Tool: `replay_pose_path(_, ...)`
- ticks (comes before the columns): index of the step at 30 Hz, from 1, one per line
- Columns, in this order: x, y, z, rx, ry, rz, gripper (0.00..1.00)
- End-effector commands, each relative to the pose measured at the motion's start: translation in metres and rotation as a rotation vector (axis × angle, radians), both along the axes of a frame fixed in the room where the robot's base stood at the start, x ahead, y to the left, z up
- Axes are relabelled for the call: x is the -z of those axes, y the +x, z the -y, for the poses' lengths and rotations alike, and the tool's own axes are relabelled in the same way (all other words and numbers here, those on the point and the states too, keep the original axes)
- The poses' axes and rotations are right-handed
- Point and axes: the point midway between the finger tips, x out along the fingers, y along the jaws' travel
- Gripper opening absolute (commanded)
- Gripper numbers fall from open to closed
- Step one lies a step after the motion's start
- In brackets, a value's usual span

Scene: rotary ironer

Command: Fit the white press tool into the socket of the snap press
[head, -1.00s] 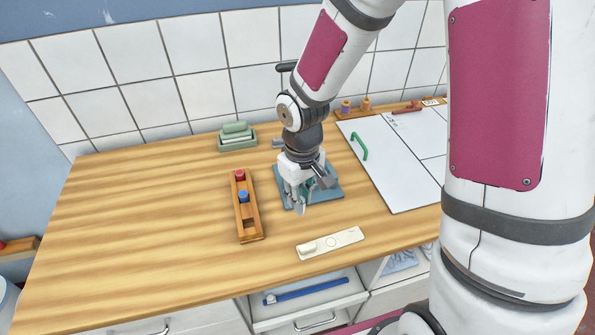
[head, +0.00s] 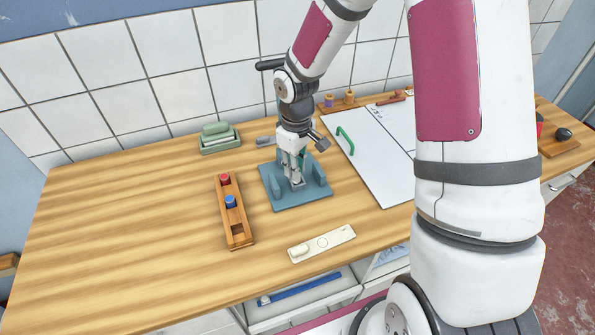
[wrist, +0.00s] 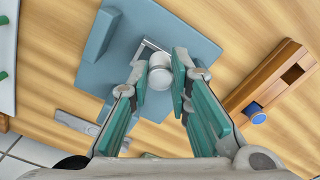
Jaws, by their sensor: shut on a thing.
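The snap press is a blue-grey base plate (head: 290,203) with upright blocks, standing on the wooden counter; it also shows in the wrist view (wrist: 190,35). A metal square-edged socket (wrist: 147,50) sits near its middle. My gripper (head: 295,178) is over the press, pointing down. In the wrist view my gripper (wrist: 161,82) is shut on the white press tool (wrist: 160,72), a short pale cylinder between the green-padded fingers. The tool's far end is hidden, so I cannot tell whether it is in the socket or just above it.
A wooden rack (head: 235,232) with a red knob (head: 225,178), a blue knob (head: 230,201) and an open slot stands left of the press. A cream panel (head: 322,244) lies in front. A green tray (head: 220,143) is behind, and a white board (head: 378,165) is right.

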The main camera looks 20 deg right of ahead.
Motion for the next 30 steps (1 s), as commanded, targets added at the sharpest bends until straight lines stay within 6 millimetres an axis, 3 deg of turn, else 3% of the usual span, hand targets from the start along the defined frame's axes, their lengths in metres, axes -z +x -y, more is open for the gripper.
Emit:
replay_pose_path(5, 0.002, 0.014, 0.006, 0.000, 0.000, 0.000, 0.00)
replay_pose_path(15, 0.036, 0.013, 0.006, -0.001, 0.000, -0.004, 0.00)
replay_pose_path(22, 0.040, 0.013, 0.007, 0.000, -0.001, -0.007, 0.00)
replay_pose_path(23, 0.040, 0.013, 0.007, 0.001, -0.001, -0.008, 0.23)
replay_pose_path(25, 0.040, 0.013, 0.007, 0.001, -0.001, -0.007, 0.38)
replay_pose_path(30, 0.038, 0.014, 0.007, 0.000, -0.001, -0.003, 0.38)
